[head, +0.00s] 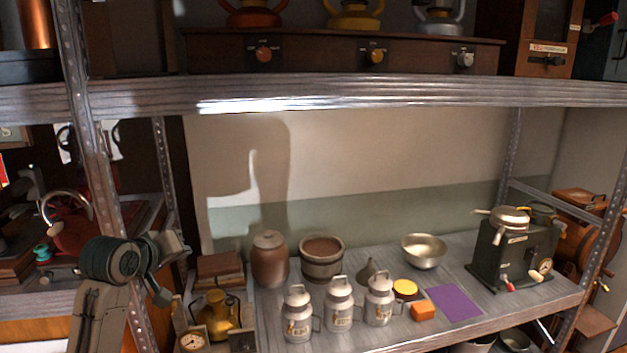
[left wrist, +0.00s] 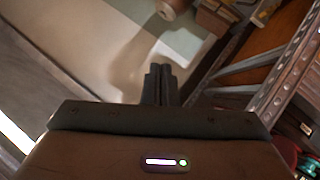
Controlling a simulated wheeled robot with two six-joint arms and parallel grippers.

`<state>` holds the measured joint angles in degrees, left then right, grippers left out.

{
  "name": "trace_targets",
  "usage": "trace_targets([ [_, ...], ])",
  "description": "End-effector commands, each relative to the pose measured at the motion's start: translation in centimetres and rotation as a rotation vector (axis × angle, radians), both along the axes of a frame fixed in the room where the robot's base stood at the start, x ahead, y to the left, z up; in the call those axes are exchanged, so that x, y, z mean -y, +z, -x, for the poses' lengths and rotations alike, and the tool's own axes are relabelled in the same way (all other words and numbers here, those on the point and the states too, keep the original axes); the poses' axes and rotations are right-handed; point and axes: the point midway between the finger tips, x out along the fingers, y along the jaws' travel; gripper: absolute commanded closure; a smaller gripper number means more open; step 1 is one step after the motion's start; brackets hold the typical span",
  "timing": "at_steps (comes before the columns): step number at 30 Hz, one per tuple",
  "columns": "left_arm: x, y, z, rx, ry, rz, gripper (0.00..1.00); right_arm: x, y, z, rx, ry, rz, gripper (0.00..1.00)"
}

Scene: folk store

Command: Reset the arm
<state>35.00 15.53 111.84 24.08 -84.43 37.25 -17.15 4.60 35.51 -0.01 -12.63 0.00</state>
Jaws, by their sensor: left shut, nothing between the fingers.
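In the left wrist view my left gripper (left wrist: 159,70) is shut, its two dark fingers side by side with nothing between them. Past the fingertips are a pale and green back wall and a slanted metal rack post. In the head view my left arm comes up at the lower left, in front of the rack's left post. Its end is bent and small there, so the finger gap cannot be made out. My right arm and gripper do not show in either view.
The middle shelf (head: 400,335) holds several milk cans (head: 338,303), a brown jar (head: 269,262), a wooden tub (head: 321,262), a metal bowl (head: 424,254), a purple mat (head: 453,302), an orange block (head: 423,311) and a dark green machine (head: 512,256). An upper shelf (head: 330,93) runs above.

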Motion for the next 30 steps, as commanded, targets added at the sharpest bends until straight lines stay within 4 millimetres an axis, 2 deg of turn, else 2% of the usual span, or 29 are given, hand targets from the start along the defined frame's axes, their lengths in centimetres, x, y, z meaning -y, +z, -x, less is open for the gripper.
trace_targets([
  [1, 0.4, -3.5, 1.5, -0.041, -0.01, -0.037, 1.0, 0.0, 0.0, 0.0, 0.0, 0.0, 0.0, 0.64],
  [6, 1.1, -12.6, 7.1, -0.154, -0.051, -0.164, 1.0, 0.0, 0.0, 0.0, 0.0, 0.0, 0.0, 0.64],
  [11, 1.5, -19.7, 13.6, -0.264, -0.101, -0.277, 1.0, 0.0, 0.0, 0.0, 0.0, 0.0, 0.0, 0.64],
  [15, 1.7, -24.6, 20.1, -0.36, -0.154, -0.369, 1.0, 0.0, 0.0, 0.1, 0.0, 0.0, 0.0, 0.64],
  [18, 1.8, -27.4, 25.0, -0.43, -0.195, -0.43, 1.0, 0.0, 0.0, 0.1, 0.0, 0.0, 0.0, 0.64],
  [21, 1.8, -29.2, 29.3, -0.49, -0.234, -0.481, 1.0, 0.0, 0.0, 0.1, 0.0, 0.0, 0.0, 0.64],
  [24, 1.8, -30.3, 32.7, -0.537, -0.264, -0.519, 1.0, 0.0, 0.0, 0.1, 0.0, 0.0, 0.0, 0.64],
  [30, 1.7, -31.4, 37.8, -0.609, -0.314, -0.573, 1.0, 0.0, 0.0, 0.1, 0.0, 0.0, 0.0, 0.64],
])
